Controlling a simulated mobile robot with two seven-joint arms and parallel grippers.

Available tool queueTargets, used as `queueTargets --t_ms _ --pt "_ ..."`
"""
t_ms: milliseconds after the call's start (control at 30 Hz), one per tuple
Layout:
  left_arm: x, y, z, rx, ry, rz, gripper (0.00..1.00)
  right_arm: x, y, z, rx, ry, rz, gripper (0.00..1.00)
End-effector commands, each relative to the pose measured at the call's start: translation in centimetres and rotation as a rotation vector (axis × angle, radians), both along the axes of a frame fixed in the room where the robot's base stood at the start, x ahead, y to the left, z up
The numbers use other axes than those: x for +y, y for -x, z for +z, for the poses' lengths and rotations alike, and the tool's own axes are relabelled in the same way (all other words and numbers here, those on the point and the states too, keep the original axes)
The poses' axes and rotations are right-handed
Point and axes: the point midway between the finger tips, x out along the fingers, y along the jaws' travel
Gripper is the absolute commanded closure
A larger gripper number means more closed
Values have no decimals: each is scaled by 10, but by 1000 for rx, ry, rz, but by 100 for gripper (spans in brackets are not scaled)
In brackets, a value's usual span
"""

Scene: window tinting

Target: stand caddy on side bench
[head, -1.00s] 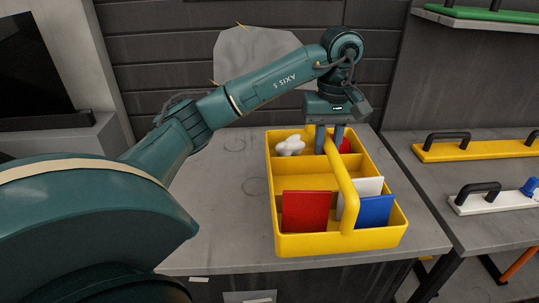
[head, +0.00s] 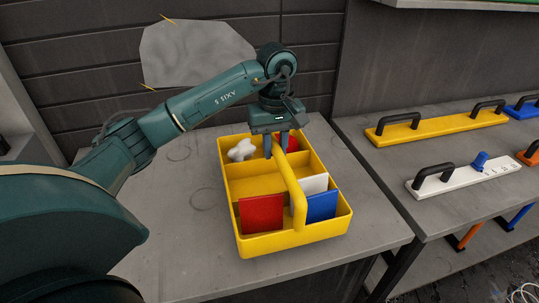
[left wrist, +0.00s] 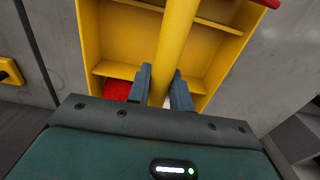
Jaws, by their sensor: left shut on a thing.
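A yellow caddy (head: 290,243) with several compartments stands upright over the grey bench (head: 190,235) in the head view. I cannot tell whether its base touches the top. It holds a white lobed piece (head: 242,150), red (head: 262,214), blue (head: 321,206) and white (head: 314,184) cards, and a red thing at the back, partly hidden. My left gripper (head: 277,150) points down and is shut on the far part of the caddy's yellow handle. In the left wrist view the handle (left wrist: 176,40) runs between the fingers (left wrist: 162,88). My right gripper is out of view.
Another grey bench (head: 385,170) stands to the right, across a narrow gap. A yellow bar (head: 440,125) and a white bar (head: 465,176), both with black handles, lie on it. A dark panelled wall (head: 60,90) with a grey sheet (head: 195,53) rises behind.

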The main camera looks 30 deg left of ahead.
Motion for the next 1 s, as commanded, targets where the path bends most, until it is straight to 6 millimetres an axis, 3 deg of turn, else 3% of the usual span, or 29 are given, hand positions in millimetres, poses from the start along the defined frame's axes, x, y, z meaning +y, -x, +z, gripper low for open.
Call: queueTargets --t_ms 333,700,733,1000 --pt "-1 0 -35 -2 2 0 100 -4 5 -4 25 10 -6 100" --pt "0 -1 -41 -5 2 0 100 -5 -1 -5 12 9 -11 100" --pt "0 0 -42 -2 1 0 77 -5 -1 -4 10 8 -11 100" --pt "0 0 -41 -2 1 0 57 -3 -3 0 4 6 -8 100"
